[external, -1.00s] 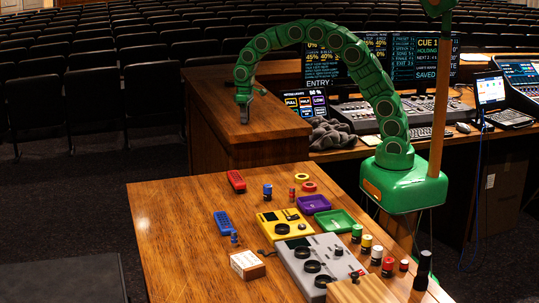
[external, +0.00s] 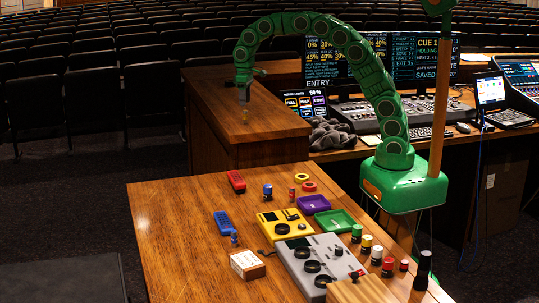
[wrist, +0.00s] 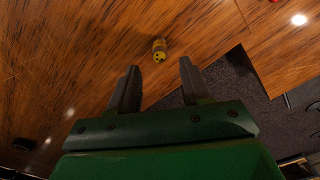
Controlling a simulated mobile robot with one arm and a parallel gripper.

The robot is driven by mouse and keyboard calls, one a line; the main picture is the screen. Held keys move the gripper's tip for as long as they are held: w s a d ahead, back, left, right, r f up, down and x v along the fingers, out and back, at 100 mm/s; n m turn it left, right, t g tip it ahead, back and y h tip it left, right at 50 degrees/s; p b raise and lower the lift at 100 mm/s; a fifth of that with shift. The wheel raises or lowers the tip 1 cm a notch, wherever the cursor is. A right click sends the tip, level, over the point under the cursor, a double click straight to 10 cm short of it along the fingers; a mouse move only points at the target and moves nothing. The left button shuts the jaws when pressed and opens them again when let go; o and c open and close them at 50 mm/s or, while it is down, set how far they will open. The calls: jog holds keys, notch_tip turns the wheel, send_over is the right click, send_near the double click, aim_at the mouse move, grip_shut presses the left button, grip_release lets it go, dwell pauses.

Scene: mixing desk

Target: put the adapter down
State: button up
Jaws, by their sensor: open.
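The cabinet top (external: 215,95) is otherwise clear around the adapter. A grey crumpled cloth (external: 332,133) lies to its right by the console.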

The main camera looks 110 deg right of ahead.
aim_at(245, 111)
jog(key=shift+r, duration=2.15)
jog(key=s+a+r+n, duration=0.1)
jog(key=s+a, duration=0.3)
jog(key=a, duration=0.5)
jog(key=s+a+r+n, duration=0.1)
jog(key=s+a, duration=0.4)
jog(key=a, duration=0.3)
jog(key=s+a+r+n, duration=0.15)
jog(key=s+a, duration=0.25)
jog(key=a, duration=0.5)
jog(key=s+a+f+n, duration=0.1)
jog(key=s+a+f, duration=0.1)
jog(key=s+a, duration=0.2)
jog(key=s+a+f+n+g, duration=0.1)
jog(key=s+a, duration=0.3)
jog(key=s, duration=0.6)
jog(key=s+a+f+n, duration=0.1)
jog(key=s+a+f, duration=0.2)
jog(key=s, duration=0.5)
jog(key=shift+a+f+g, duration=0.4)
jog(key=shift+a, duration=0.25)
jog(key=shift+o, duration=0.5)
